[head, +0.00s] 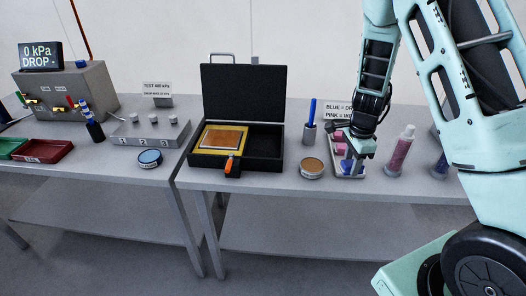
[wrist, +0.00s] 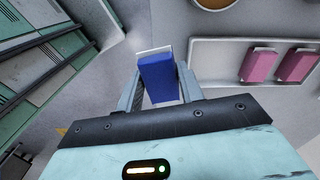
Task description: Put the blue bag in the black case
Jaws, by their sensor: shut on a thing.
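A blue bag (wrist: 160,80) with a pale top edge is between the two fingers of my gripper (wrist: 160,85), which is shut on it in the wrist view. In the head view my gripper (head: 356,152) points down at the white tray (head: 336,172) on the right table, with blue showing beneath it. I cannot tell there whether the bag is clear of the tray. The black case (head: 268,160) stands open to the left, its lid upright. A yellow-framed copper panel (head: 224,138) lies in its left part. Its right part looks empty.
Pink bags (wrist: 262,64) lie in the tray. A tan round tin (head: 312,168) and a blue marker in a cup (head: 309,130) stand between case and tray. A pink-filled bottle (head: 400,152) stands right of the tray. An orange-handled tool (head: 229,165) is at the case's front.

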